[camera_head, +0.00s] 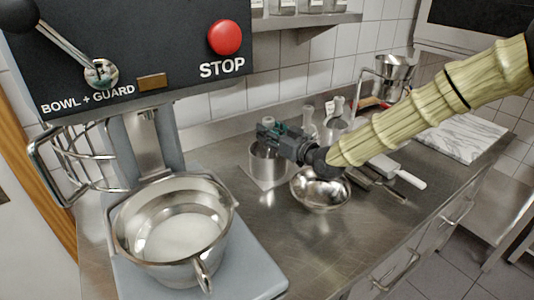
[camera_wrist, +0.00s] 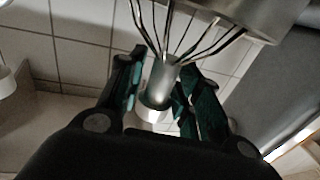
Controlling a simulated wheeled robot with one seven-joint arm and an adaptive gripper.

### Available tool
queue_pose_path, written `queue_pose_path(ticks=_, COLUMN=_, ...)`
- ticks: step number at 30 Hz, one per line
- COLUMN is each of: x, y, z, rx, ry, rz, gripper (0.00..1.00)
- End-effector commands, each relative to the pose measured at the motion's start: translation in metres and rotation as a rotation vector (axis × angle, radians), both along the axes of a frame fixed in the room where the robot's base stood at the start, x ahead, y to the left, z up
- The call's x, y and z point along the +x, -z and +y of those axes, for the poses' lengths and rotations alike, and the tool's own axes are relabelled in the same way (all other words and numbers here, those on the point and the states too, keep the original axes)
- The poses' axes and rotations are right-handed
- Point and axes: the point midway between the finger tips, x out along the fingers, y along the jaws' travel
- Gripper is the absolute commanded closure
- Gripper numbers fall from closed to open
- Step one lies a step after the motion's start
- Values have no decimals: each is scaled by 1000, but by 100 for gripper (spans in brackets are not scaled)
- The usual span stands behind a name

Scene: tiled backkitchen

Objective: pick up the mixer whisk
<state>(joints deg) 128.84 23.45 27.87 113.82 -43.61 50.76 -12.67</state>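The mixer whisk shows in the wrist view, with a grey metal handle (camera_wrist: 160,82) and several steel wires (camera_wrist: 180,32) running toward the top edge. My gripper (camera_wrist: 163,88) has its dark, green-padded fingers on either side of the handle. A gap shows between the left finger and the handle; the right finger is close to it, and contact is unclear. In the head view my gripper (camera_head: 268,134) reaches left above a steel pot (camera_head: 266,166) on the counter. The whisk cannot be made out there.
A shiny steel bowl (camera_head: 320,190) stands below my wrist. The mixer with its large bowl (camera_head: 175,225) stands at the left. A white-handled tool (camera_head: 398,173) and a marble board (camera_head: 462,135) lie to the right. Bottles stand behind; the front counter (camera_head: 290,240) is clear.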

Motion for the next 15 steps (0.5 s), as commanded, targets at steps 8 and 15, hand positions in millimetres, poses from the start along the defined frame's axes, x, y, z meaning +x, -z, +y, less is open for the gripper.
queue_pose_path(ticks=8, x=0, y=-1, z=2, rx=1, ry=-2, rz=-1, gripper=97)
queue_pose_path(ticks=15, x=0, y=-8, z=3, rx=1, ry=-4, rz=-2, gripper=97)
